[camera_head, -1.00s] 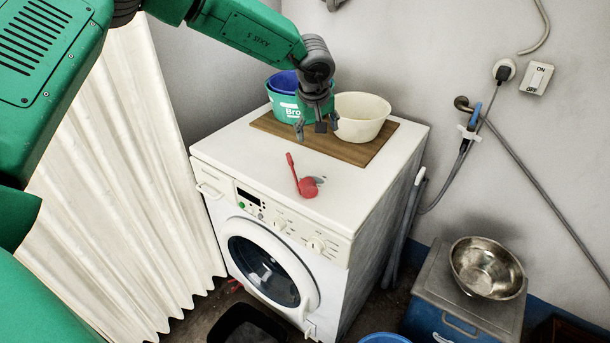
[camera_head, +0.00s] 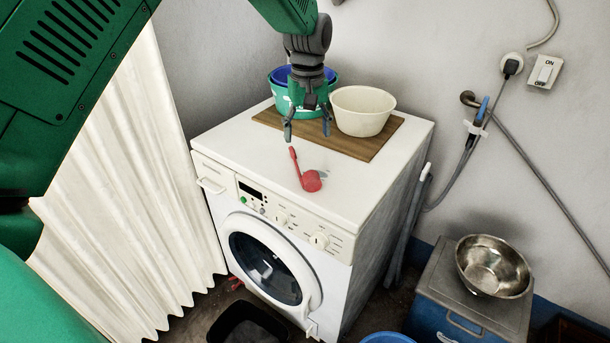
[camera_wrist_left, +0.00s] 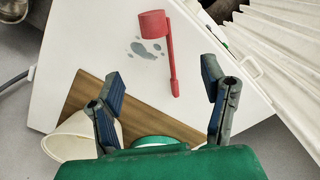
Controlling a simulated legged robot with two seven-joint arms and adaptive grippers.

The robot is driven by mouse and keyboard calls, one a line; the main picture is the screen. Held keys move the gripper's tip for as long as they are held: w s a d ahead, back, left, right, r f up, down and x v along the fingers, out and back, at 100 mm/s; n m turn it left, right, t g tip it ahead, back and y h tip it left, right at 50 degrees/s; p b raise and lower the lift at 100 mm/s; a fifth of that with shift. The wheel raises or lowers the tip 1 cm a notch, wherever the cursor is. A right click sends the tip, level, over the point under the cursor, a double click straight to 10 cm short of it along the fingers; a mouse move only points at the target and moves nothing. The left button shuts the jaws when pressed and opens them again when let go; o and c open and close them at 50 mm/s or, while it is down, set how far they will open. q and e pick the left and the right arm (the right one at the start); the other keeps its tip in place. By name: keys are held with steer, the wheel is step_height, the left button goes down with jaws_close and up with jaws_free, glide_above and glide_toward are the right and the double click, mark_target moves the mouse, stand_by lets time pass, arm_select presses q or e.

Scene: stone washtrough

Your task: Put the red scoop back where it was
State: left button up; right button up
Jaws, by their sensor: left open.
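The red scoop (camera_head: 311,181) lies on the white top of the washing machine (camera_head: 230,141), near its front edge, with its handle pointing back and left. My left gripper (camera_head: 307,137) is open and empty, above the machine top behind the scoop and in front of the tubs. In the left wrist view the scoop (camera_wrist_left: 153,25) lies beyond the open fingers (camera_wrist_left: 164,95), with its handle end toward them. A grey patch of spots (camera_wrist_left: 146,48) lies beside the scoop on the machine top. My right gripper is not in view.
A wooden board (camera_head: 344,145) at the back of the machine bears a cream bowl (camera_head: 362,112) and a green tub (camera_head: 279,94) with a blue one inside. A steel bowl (camera_head: 493,266) sits on a lidded box at the right. A pale curtain (camera_head: 120,190) hangs at the left.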

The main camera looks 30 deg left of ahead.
mark_target(310, 178)
arm_select(q)
steer(key=f, duration=0.8)
steer(key=shift+d+f, duration=0.15)
steer(key=shift+d, duration=0.25)
step_height(310, 178, down, 5)
steer(key=shift+f, duration=0.1)
steer(key=c, duration=1.4)
